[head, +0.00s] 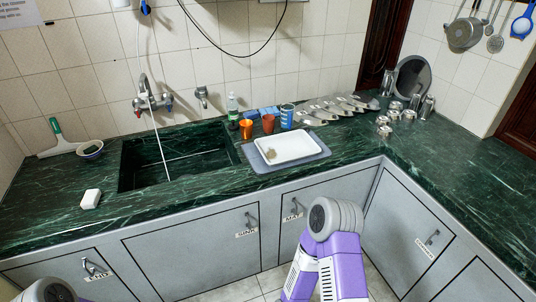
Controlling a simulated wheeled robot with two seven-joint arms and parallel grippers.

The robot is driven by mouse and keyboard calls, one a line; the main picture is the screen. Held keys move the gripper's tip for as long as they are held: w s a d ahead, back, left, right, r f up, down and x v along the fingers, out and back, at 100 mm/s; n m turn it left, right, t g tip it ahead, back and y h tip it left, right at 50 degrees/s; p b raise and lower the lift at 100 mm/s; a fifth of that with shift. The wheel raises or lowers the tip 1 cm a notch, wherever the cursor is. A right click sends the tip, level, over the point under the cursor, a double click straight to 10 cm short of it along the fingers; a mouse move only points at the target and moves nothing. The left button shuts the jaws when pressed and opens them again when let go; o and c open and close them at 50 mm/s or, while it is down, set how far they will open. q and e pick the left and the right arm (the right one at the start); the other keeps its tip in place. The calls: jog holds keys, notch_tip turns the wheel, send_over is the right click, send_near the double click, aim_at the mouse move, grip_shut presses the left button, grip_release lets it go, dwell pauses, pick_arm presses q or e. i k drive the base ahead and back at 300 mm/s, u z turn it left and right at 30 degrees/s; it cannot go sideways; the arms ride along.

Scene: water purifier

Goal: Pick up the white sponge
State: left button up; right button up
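A small white block that looks like the white sponge (90,199) lies on the dark green marble counter (40,215), left of the sink and near the counter's front edge. Nothing touches it. Neither of my grippers shows in the head view. Only a purple and white part of my arm shows at the bottom centre, and a small rounded grey part of mine at the bottom left corner.
The sink (128,172) lies right of the sponge, with a tap (150,98) behind. A small bowl (90,150) and a green-handled white tool (60,145) are behind the sponge. A white tray (305,146) on a grey mat is right of the sink. Cabinets are below.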

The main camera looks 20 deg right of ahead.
aim_at(90, 199)
jog(key=u, duration=0.35)
jog(key=k, duration=0.4)
jog(key=u, duration=1.15)
jog(key=i, duration=1.5)
jog(key=z, duration=0.85)
